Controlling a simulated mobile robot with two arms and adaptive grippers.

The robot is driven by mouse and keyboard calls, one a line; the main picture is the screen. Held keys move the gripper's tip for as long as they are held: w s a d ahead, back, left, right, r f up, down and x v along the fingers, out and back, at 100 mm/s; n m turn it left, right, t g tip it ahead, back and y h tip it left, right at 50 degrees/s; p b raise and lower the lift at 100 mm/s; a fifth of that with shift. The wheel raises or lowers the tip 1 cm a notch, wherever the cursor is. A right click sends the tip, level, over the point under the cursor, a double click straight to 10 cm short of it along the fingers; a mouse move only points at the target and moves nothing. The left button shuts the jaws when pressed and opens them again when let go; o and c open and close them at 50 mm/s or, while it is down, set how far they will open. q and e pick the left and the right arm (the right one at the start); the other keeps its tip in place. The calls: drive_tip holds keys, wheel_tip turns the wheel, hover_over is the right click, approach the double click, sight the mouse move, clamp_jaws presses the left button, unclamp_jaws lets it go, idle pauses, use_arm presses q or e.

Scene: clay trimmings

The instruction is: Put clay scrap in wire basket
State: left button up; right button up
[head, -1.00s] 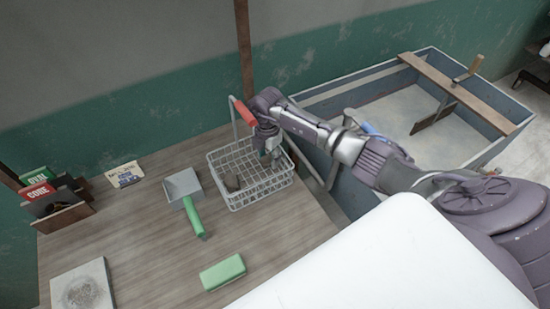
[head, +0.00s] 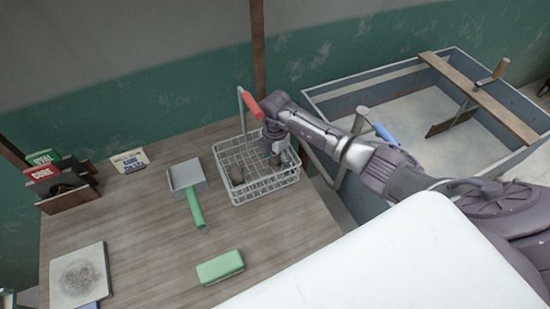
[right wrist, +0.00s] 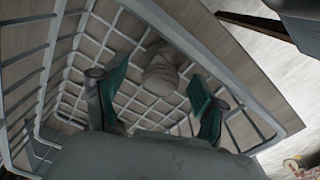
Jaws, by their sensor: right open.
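The wire basket (head: 262,192) is a light grey grid container at the back right of the wooden table. It also fills much of the right wrist view (right wrist: 45,75). A grey-brown clay scrap (head: 237,174) lies inside the basket at its left side. In the right wrist view a lumpy clay scrap (right wrist: 160,68) shows against the basket's grid, beyond the fingertips. My right gripper (head: 276,157) reaches down into the basket's right part. In the right wrist view its green-padded fingers (right wrist: 158,92) are spread apart. My left gripper is not in view.
A grey dustpan-like scoop (head: 188,176) with a green handle lies left of the basket. A green block (head: 220,267) lies near the front. A large blue-grey trough (head: 400,90) is behind right.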

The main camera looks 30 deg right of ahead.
sight(274, 160)
wheel_tip(274, 160, up, 12)
drive_tip(key=p, duration=1)
drive_tip(key=shift+w+a, duration=0.1)
